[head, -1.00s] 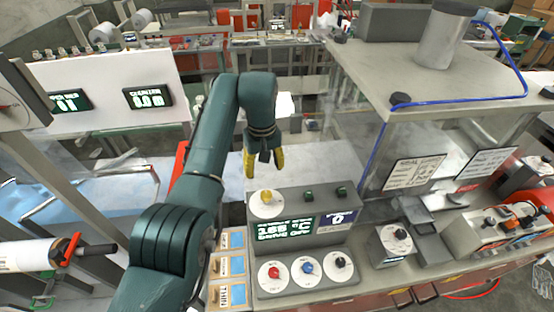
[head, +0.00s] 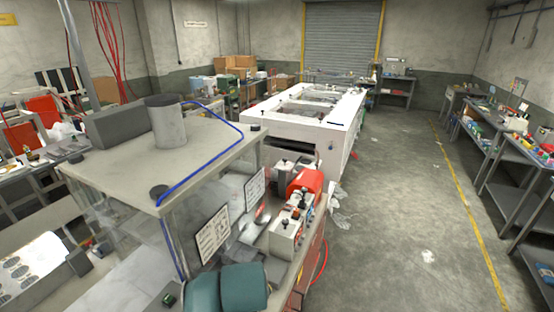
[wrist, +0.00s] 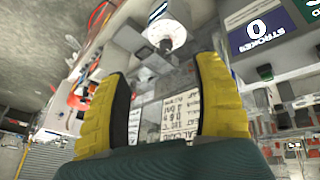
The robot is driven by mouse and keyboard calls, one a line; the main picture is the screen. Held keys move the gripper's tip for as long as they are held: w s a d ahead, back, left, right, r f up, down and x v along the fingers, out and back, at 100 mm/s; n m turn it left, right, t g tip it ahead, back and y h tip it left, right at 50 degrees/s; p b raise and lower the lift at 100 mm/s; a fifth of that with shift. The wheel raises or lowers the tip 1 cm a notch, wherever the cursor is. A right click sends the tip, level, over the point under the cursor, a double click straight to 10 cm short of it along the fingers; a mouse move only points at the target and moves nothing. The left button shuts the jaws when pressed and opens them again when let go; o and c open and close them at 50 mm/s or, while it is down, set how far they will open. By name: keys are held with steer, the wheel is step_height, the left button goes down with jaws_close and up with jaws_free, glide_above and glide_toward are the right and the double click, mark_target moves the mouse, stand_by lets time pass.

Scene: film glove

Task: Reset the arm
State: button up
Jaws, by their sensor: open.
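My gripper (wrist: 163,72) shows in the wrist view with its two yellow fingers spread apart. Nothing is between the fingers. Behind them are a white sheet with printed text (wrist: 180,115) and a round white dial (wrist: 165,36). A purple display panel (wrist: 257,32) is at the upper right of the wrist view. In the head view two green links of my arm (head: 230,288) show at the bottom edge; I cannot make out my gripper there.
A machine with a grey top (head: 120,160), a cylinder (head: 166,120) and a blue hose (head: 200,165) stands at left. A long white machine (head: 300,120) stands behind. The floor (head: 410,210) at right is open, bordered by benches.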

steer(key=s+d+r+m+t+p, duration=0.15)
steer(key=d+r+m+t, duration=0.4)
steer(key=d+r, duration=0.85)
steer(key=s+d+r+m+t+h, duration=0.1)
steer(key=s+r+t, duration=0.5)
steer(key=r, duration=0.5)
steer(key=s+d+r+m+t+h, duration=0.1)
steer(key=s+r+t, duration=0.5)
steer(key=r, duration=0.6)
steer(key=shift+s+d+r+m, duration=0.35)
steer(key=shift+s+m, duration=0.2)
steer(key=shift+s, duration=0.35)
